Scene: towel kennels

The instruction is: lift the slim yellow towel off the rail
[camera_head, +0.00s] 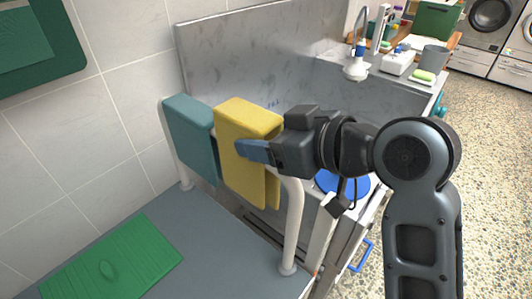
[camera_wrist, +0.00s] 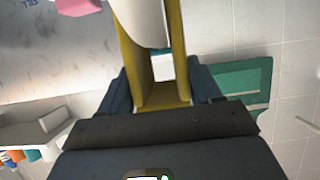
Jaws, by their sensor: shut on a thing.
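The yellow towel (camera_head: 240,150) hangs folded over the white rail (camera_head: 292,215), to the right of a teal towel (camera_head: 190,136). My gripper (camera_head: 252,151) is at the towel's front right side in the head view, with its blue fingers against the yellow cloth. In the wrist view, the yellow towel (camera_wrist: 163,92) lies between the two dark fingers of my gripper (camera_wrist: 163,95), and they are shut on it. The white rail (camera_wrist: 145,20) shows inside the towel's fold there. The far finger is partly hidden in the head view.
A grey metal tub (camera_head: 240,60) stands behind the rail. A green mat (camera_head: 110,255) lies on the grey surface at lower left. A counter with a grey cup (camera_head: 432,58) and bottles is at upper right. Speckled floor is open at right.

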